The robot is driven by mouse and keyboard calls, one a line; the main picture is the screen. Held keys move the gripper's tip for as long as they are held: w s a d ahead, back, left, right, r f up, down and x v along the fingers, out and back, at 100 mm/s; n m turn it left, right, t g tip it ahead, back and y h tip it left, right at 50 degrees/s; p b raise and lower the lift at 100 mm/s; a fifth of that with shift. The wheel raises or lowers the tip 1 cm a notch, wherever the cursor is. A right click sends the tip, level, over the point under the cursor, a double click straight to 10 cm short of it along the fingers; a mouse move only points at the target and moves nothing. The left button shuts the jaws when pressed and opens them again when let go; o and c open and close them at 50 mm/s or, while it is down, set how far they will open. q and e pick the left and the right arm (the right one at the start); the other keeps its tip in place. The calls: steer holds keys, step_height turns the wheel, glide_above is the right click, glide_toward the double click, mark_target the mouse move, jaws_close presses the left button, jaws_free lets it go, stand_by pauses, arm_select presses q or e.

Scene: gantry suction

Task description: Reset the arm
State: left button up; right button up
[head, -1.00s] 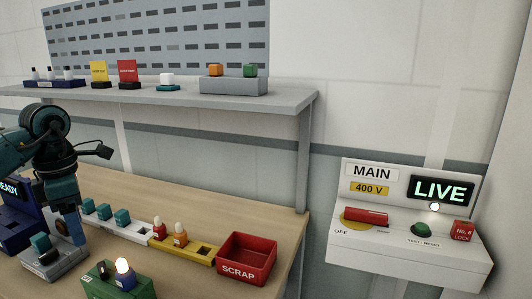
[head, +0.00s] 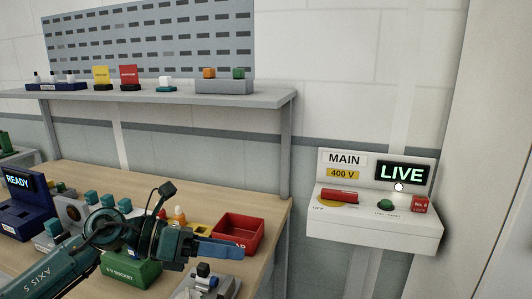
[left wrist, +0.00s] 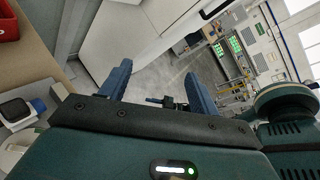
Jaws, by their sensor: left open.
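My left arm reaches in from the lower left in the head view, over the front of the bench (head: 262,222). Its gripper (head: 250,251) points right, in front of the red scrap bin (head: 239,231). In the left wrist view the gripper (left wrist: 158,84) has two blue fingers well apart, with nothing between them. On the wall at the right, the main switch panel (head: 420,230) shows a lit LIVE sign (head: 401,173). It bears a red lever (head: 339,196) and a green button (head: 385,205).
A green socket box (head: 132,272) and a grey fixture with a dark knob (head: 222,285) stand close to the arm. A blue READY unit (head: 22,211) is at left. A shelf (head: 270,97) runs above the bench. Space between gripper and panel looks clear.

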arm_select(q)
steer(key=d+r+n+t+h, duration=0.3)
steer(key=r+n+t+h, duration=0.15)
steer(key=n, duration=0.25)
steer(key=a+f+n+t+y, duration=0.55)
steer(key=n+y, duration=0.35)
steer(key=n, duration=0.5)
steer(key=a+f+n+t+y, duration=0.55)
steer(key=a+n+y, duration=0.2)
steer(key=n, duration=0.65)
steer(key=s+a+f+n+g+y, duration=0.3)
steer(key=s+f+n+g, duration=0.35)
steer(key=s+f, duration=0.4)
steer(key=s+f+n+g, duration=0.2)
steer(key=s+f+g, duration=0.65)
steer(key=s, duration=0.45)
steer(key=w+d+f+t+h, duration=0.3)
steer(key=w+d+f+t, duration=0.3)
steer(key=f+t, duration=0.1)
steer(key=shift+d+f+m+t+h, duration=0.15)
steer(key=shift+d+m+t+h, duration=0.2)
steer(key=shift+d+m, duration=0.1)
